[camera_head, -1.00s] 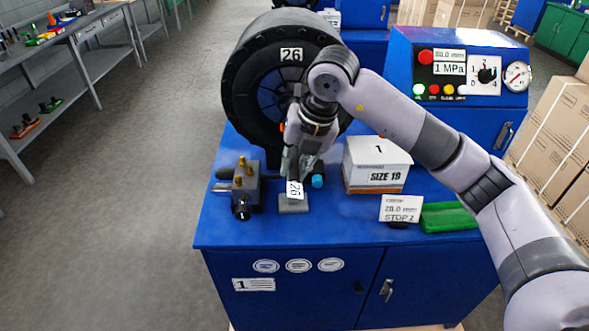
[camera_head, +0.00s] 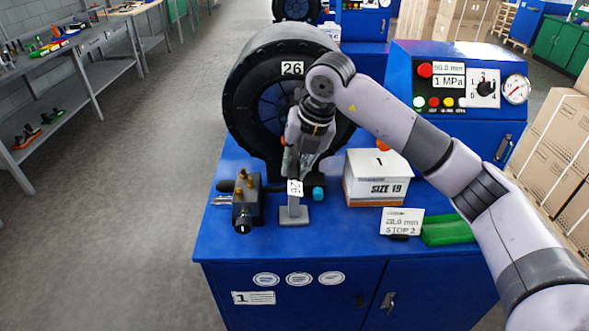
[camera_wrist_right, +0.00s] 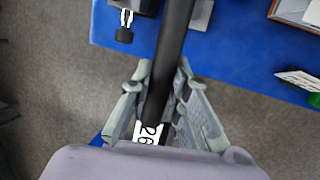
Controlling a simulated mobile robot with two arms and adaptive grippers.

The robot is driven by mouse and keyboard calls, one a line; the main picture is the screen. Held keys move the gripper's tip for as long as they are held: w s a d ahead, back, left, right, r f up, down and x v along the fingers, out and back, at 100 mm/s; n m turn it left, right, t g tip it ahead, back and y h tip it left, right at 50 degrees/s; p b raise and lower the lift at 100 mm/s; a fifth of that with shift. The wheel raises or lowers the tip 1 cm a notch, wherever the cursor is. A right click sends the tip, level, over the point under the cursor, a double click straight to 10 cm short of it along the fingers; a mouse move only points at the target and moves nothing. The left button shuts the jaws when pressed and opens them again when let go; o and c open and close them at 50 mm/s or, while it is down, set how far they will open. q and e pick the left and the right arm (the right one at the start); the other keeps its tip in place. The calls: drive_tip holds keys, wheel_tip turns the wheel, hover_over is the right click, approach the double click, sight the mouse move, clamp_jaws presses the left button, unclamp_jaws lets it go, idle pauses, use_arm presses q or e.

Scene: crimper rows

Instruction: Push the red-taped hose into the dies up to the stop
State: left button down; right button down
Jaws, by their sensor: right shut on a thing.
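My right gripper (camera_head: 292,172) is shut on a black hose (camera_wrist_right: 172,60), which runs between its fingers in the right wrist view. A white "26" tag (camera_head: 294,187) is beside the fingers; it also shows in the right wrist view (camera_wrist_right: 150,132). The black crimper (camera_head: 255,55), numbered 26, stands directly behind the gripper. Its dark blue dies (camera_head: 272,105) ring the opening, partly covered by my arm. The hose's far end, the stop and any red tape cannot be made out. My left gripper is not in view.
A "SIZE 19" box (camera_head: 375,188), a "28.0 mm STOP 2" card (camera_head: 402,222) and a green tray (camera_head: 447,230) are to the right. The blue control box (camera_head: 455,120) stands behind them.

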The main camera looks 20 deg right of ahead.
drive_tip(key=shift+w+d+r, duration=0.15)
drive_tip(key=shift+w+d, duration=0.05)
drive_tip(key=shift+w, duration=0.5)
drive_tip(key=shift+r+p, duration=0.2)
drive_tip(key=shift+p, duration=0.1)
drive_tip(key=shift+r+p, duration=0.8)
drive_tip(key=shift+r, duration=0.3)
drive_tip(key=c, duration=1.7)
unclamp_jaws()
drive_tip(key=shift+o, duration=1.3)
